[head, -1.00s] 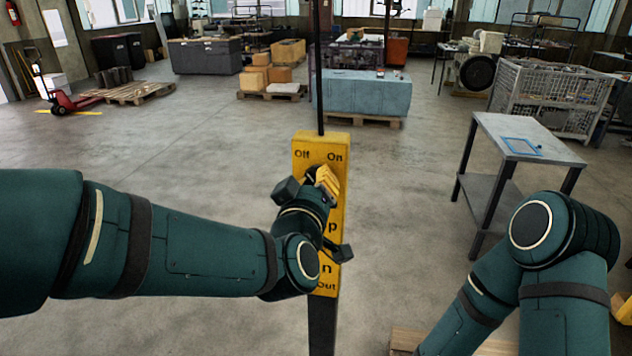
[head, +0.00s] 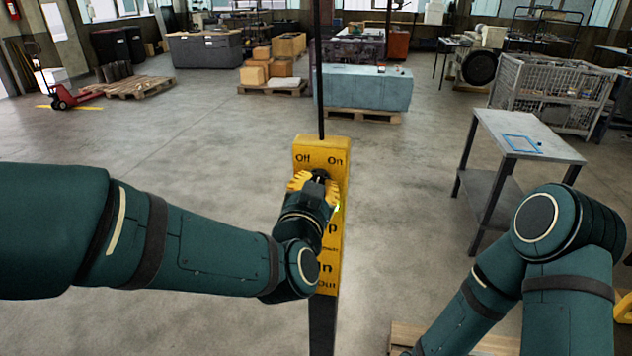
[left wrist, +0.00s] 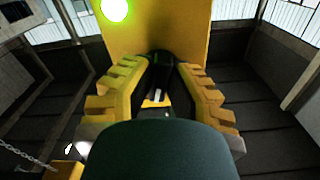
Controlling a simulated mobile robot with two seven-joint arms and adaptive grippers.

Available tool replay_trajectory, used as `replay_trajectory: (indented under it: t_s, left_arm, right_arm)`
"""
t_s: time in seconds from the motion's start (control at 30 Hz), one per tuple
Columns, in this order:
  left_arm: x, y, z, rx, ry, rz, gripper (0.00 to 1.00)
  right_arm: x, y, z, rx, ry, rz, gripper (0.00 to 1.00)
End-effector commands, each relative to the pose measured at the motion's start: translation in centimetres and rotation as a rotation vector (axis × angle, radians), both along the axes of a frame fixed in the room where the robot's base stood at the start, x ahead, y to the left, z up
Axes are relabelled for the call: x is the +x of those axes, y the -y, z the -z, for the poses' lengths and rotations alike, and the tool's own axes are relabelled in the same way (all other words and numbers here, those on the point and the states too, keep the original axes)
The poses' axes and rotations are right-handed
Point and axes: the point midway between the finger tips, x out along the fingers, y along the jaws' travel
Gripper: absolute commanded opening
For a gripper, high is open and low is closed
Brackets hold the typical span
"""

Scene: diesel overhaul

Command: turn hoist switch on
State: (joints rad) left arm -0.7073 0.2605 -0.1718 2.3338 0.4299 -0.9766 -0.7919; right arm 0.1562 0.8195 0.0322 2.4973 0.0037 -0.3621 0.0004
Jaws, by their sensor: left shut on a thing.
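My left gripper (head: 314,180) is at the box's upper part, shut on the dark switch knob (head: 321,174) below these labels. In the left wrist view, the gripper's yellow fingers (left wrist: 158,82) stand on both sides of the dark knob (left wrist: 157,64). A green lamp (left wrist: 113,10) glows on the box face. My gripper and forearm hide much of the lower labels. My right gripper is out of view.
A grey table (head: 528,134) with a blue frame on it stands at the right. A wire-mesh crate (head: 552,92) is behind it. Pallets with boxes and a blue block (head: 362,88) stand farther back.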

Motion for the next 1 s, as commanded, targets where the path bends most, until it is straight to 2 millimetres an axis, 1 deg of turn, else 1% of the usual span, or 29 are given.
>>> replay_trajectory:
  t_s: [0.03, 0.2, 0.5, 0.73, 1.0]
  left_arm:
    - [0.1, 0.0, -0.3, 0.041, 0.012, -0.001, 0.0]
    - [0.1, 0.0, -0.3, 0.19, 0.041, 0.0, 0.0]
    - [0.1, -0.1, -0.3, 0.391, 0.081, -0.001, 0.0]
    - [0.1, -0.1, -0.3, 0.475, 0.099, -0.002, 0.0]
    - [0.1, -0.1, -0.3, 0.506, 0.106, -0.002, 0.0]
  right_arm:
    - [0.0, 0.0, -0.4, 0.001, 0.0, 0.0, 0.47]
    - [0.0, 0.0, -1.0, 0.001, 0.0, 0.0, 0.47]
    - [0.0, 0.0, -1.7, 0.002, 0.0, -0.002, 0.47]
    - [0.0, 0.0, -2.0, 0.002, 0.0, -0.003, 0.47]
    - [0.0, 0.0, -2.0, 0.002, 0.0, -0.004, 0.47]
